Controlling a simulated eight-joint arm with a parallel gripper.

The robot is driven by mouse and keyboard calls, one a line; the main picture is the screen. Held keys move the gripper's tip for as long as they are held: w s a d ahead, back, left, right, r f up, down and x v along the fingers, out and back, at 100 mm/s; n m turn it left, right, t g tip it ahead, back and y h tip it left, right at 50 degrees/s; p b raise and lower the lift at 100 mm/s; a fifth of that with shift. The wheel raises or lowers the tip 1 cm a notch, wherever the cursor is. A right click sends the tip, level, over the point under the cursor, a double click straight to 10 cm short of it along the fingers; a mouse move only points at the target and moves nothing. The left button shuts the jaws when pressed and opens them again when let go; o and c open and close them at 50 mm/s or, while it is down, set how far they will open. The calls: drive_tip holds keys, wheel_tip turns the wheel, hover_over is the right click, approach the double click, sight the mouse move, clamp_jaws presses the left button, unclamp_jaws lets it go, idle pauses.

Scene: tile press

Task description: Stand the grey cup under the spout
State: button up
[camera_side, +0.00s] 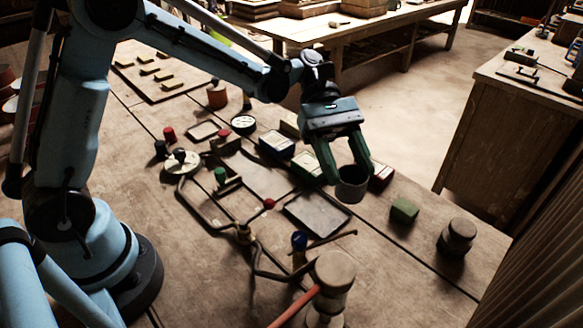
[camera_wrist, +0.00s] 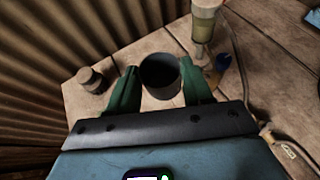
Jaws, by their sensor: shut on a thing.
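The grey cup (camera_side: 351,190) is between the green fingers of my gripper (camera_side: 347,168), which is shut on it. The cup looks roughly upright, held over the right part of the bench; its height above the bench is hard to judge. In the wrist view the cup (camera_wrist: 160,80) shows its dark, open mouth between the fingers of my gripper (camera_wrist: 160,88). A blue-topped fitting (camera_side: 299,241) with thin bent pipes stands nearer the side camera, left of and apart from the cup. I cannot tell which pipe end is the spout.
A pale cylinder (camera_side: 334,272) with an orange bar stands near the front. A dark shallow tray (camera_side: 316,213) lies left of the cup. Bare wood lies between the pipes and the weight.

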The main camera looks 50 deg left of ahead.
wheel_tip(320, 180, down, 11)
drive_tip(key=shift+f, duration=0.15)
drive_tip(key=d, duration=0.1)
drive_tip(key=s+d, duration=0.2)
drive_tip(key=d, duration=0.1)
drive_tip(key=shift+w+a+f, duration=0.2)
drive_tip(key=shift+f, duration=0.4)
drive_tip(key=o, duration=1.1)
drive_tip(key=shift+f, duration=0.15)
